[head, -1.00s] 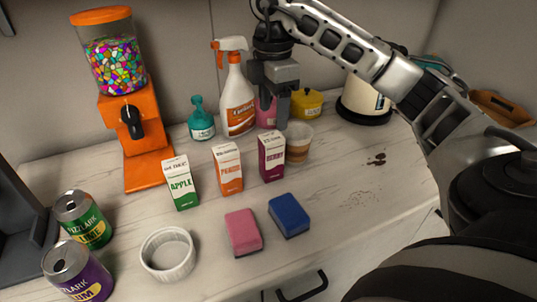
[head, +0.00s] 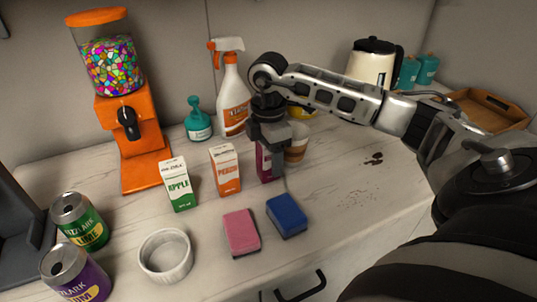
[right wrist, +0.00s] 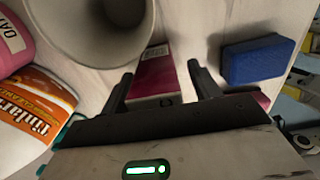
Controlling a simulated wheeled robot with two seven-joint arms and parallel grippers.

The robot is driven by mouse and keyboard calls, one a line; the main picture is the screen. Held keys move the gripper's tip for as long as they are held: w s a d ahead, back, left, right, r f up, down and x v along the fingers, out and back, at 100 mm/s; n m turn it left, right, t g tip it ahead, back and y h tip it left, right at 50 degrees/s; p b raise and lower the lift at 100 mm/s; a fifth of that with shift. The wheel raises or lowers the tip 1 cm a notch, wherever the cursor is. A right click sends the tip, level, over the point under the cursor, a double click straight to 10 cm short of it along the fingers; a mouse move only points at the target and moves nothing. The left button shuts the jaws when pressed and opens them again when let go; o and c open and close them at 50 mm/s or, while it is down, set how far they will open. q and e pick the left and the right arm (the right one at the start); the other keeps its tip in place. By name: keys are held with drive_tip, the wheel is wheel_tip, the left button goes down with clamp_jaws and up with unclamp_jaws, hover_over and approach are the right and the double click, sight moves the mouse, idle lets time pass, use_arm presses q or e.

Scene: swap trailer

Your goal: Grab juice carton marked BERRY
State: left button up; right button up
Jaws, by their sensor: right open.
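Three small juice cartons stand in a row on the counter. The green-and-white one reads APPLE (head: 178,184), and an orange-and-white carton (head: 225,170) stands in the middle. The dark magenta carton (head: 264,162) at the right is partly hidden behind my right gripper (head: 278,165), and its label cannot be read clearly. In the right wrist view this magenta carton (right wrist: 157,72) lies between the two fingers of the right gripper (right wrist: 160,82), which are open with a gap on each side. My left gripper is not in view.
A paper cup (head: 297,148) stands close behind the magenta carton. A blue sponge (head: 287,215) and a pink sponge (head: 241,232) lie in front, near a white ramekin (head: 166,256). A spray bottle (head: 233,105) stands behind. The counter to the right is mostly clear.

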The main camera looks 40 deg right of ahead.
drive_tip(key=c, duration=1.2)
drive_tip(key=shift+r, duration=0.15)
